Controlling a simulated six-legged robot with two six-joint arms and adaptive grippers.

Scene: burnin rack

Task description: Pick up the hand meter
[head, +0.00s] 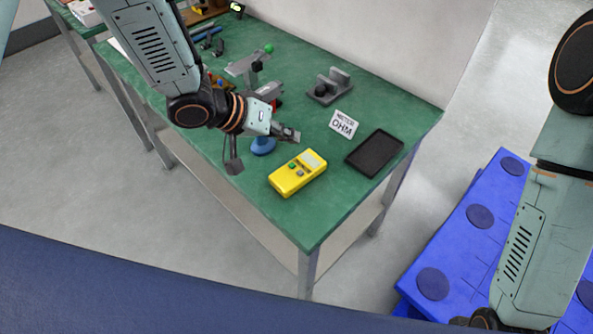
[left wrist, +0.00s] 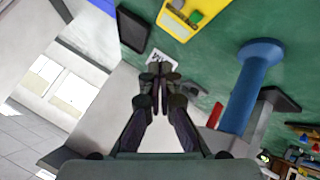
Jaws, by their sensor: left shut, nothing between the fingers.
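The hand meter (head: 298,173) is yellow with a pale screen and a green and dark buttons. It lies on the green table near its front corner. In the left wrist view part of the hand meter (left wrist: 196,16) shows at the top edge. My left gripper (head: 296,137) is shut and empty, just behind and above the meter, apart from it. In the left wrist view its fingertips (left wrist: 158,82) are together. My right arm shows at the right edge, but its gripper is not visible.
A black tray (head: 375,153) lies right of the meter, with an OHM METER sign (head: 343,124) behind it. A blue post (head: 263,145) stands close to my left gripper. A grey fixture (head: 330,86) is farther back. A blue platform (head: 470,235) is at the right.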

